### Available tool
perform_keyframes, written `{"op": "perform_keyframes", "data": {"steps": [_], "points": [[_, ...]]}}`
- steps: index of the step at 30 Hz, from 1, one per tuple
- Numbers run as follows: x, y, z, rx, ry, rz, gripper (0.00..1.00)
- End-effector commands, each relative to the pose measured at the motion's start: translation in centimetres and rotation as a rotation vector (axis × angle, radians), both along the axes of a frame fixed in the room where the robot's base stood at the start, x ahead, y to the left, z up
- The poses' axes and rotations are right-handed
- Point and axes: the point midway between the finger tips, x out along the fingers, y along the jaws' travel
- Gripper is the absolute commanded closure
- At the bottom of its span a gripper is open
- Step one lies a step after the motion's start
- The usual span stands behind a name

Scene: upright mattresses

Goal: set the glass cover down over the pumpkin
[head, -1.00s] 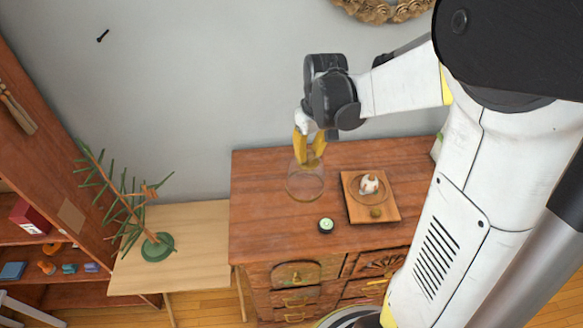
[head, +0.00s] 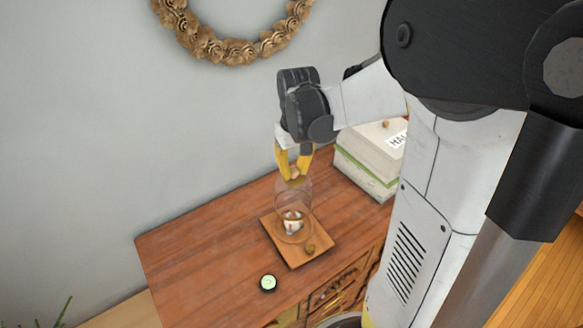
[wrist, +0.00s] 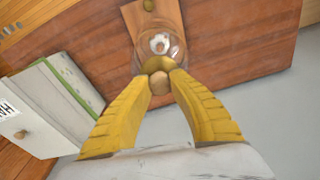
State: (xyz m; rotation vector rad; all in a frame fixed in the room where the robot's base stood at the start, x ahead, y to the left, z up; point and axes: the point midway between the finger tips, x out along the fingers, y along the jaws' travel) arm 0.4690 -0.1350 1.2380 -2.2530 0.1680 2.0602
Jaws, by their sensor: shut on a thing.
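The clear glass cover (head: 303,196) hangs from my gripper (head: 294,172), whose yellow fingers are shut on its round wooden knob. The knob (wrist: 159,84) sits between the fingertips in the wrist view. The small pale pumpkin (head: 292,223) sits on a square wooden tray (head: 287,254) on the dresser. In the head view the cover's lower part overlaps the pumpkin. In the wrist view the pumpkin (wrist: 160,43) shows through the glass (wrist: 176,52), toward its far side. I cannot tell whether the rim touches the tray.
A small brown ball-like thing (head: 310,248) lies on the tray near its front right. Large books or boxes (head: 370,158) stand behind right. The dresser's left side is clear.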

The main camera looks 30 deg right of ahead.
Motion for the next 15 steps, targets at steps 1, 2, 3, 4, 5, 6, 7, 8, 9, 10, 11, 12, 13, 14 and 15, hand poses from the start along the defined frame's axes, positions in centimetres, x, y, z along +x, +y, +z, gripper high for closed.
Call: {"op": "perform_keyframes", "data": {"steps": [1, 2, 3, 4, 5, 6, 7, 8, 9, 10, 11, 12, 13, 14, 15], "points": [[0.0, 0.0, -0.4, 0.000, 0.000, 0.000, 1.00], [0.0, 0.0, -0.6, 0.000, 0.000, 0.000, 1.00], [0.0, 0.0, -0.9, 0.000, 0.000, 0.000, 1.00], [0.0, 0.0, -1.2, 0.000, 0.000, 0.000, 1.00], [0.0, 0.0, -1.4, 0.000, 0.000, 0.000, 1.00], [0.0, 0.0, -1.7, 0.000, 0.000, 0.000, 1.00], [0.0, 0.0, -2.0, 0.000, 0.000, 0.000, 1.00], [0.0, 0.0, -2.3, 0.000, 0.000, 0.001, 1.00], [0.0, 0.0, -2.6, 0.000, -0.001, 0.001, 1.00], [0.0, 0.0, -2.9, 0.000, -0.001, 0.001, 1.00], [0.0, 0.0, -3.2, 0.000, -0.001, 0.001, 1.00], [0.0, 0.0, -3.5, 0.000, -0.001, 0.001, 1.00], [0.0, 0.0, -3.8, 0.000, -0.001, 0.001, 1.00], [0.0, 0.0, -4.1, 0.000, -0.001, 0.001, 1.00], [0.0, 0.0, -4.4, 0.000, -0.001, 0.001, 1.00]]}}
